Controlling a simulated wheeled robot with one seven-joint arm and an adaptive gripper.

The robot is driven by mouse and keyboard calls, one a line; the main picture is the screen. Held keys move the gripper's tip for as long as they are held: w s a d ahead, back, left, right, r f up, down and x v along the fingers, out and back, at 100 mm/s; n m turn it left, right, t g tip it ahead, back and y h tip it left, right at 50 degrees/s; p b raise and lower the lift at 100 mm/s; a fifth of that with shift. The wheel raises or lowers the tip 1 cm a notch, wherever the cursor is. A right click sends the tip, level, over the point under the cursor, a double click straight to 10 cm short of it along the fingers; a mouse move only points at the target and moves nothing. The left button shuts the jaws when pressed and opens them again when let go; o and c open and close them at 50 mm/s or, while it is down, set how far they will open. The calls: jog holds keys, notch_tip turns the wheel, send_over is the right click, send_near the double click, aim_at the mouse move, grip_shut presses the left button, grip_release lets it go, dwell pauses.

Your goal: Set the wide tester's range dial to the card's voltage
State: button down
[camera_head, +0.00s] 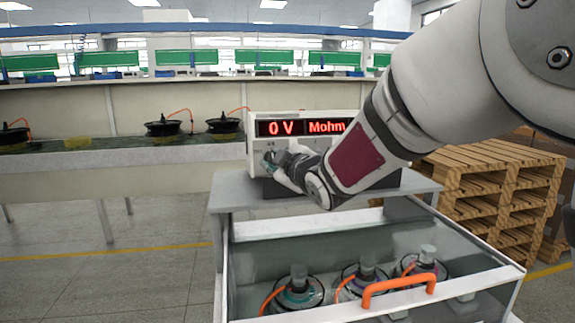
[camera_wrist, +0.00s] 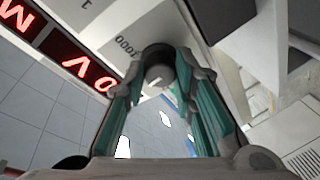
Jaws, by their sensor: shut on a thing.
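The wide tester (camera_head: 256,133) is a light box standing on a grey stand, with red displays reading "0 V" and "Mohm". The displays also show upside down in the wrist view (camera_wrist: 80,65). My gripper (camera_head: 271,163) is at the left part of the tester's front. In the wrist view my gripper (camera_wrist: 160,82) has its teal-padded fingers closed around a dark round range dial (camera_wrist: 157,55). A "1000" marking is printed beside the dial. The dial's pointer direction cannot be told. No card can be made out in either view.
Under the tester, a glass-walled box (camera_head: 240,270) with an orange handle (camera_head: 398,290) holds several hub motors. Wooden pallets (camera_head: 490,190) are stacked at the right. A conveyor (camera_head: 90,160) with black hubs runs behind at the left. The floor at the left is clear.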

jog(key=shift+r+n+g+h, duration=0.15)
jog(key=shift+n+g, duration=0.25)
jog(key=shift+n, duration=1.25)
jog(key=shift+n+g+h, duration=0.2)
jog(key=shift+n+g, duration=0.2)
jog(key=shift+n, duration=1.2)
jog(key=shift+r+n+g+h, duration=0.15)
jog(key=shift+n+g, duration=0.25)
jog(key=shift+n, duration=1.25)
jog(key=shift+f, duration=0.1)
jog(key=c, duration=1.3)
grip_release()
jog(key=v, duration=1.2)
